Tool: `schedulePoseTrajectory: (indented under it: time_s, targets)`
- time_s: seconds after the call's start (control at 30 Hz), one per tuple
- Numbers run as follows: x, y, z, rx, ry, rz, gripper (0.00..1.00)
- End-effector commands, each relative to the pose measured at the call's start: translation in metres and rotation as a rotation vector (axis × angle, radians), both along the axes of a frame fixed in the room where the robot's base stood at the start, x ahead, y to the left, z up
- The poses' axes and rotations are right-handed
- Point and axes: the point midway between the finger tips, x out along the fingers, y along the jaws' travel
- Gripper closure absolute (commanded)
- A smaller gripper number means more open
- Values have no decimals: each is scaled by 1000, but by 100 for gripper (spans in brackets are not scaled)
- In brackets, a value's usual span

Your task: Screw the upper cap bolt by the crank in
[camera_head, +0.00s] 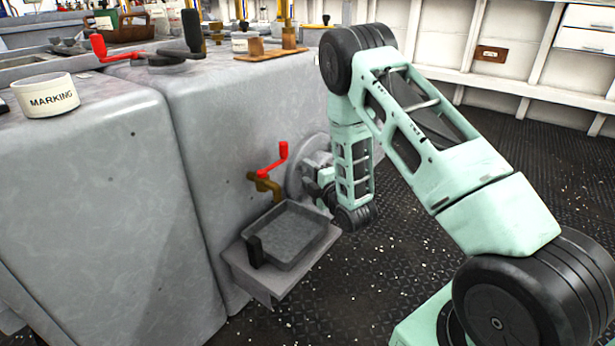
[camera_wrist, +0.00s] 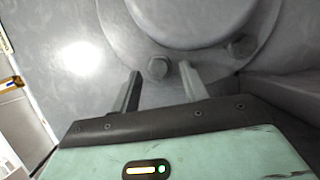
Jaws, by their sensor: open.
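The wrist view shows the cap's flange (camera_wrist: 118,22) with a hex bolt head (camera_wrist: 158,68) and a second bolt head (camera_wrist: 241,46) to the right. My gripper (camera_wrist: 160,70) is open, its fingertips on either side of the first bolt head; contact is not clear. It also shows in the head view (camera_head: 318,184), facing the cap. Which bolt is the upper one is unclear.
A grey tray (camera_head: 264,262) sits on a shelf below the crank, with a black upright piece (camera_head: 253,250) at its near left. A white MARKING pot (camera_head: 46,97) and another red-handled crank (camera_head: 112,52) are on top. Open deck (camera_head: 400,270) lies right of the block.

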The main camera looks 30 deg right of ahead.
Motion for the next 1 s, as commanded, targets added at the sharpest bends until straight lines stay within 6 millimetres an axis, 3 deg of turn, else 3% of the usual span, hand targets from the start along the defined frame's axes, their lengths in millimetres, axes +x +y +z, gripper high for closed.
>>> schedulePoseTrajectory:
  time_s: [0.13, 0.43, 0.47, 0.6, 1.0]
  targets:
    - [10, -1, 0, 0, -1, 0, 55]
    - [12, -1, 1, 0, 0, 0, 55]
    - [12, -1, 1, 0, 0, 0, 61]
    - [12, -1, 1, 0, 0, 0, 100]
    - [11, 0, 3, 47, 19, 0, 100]
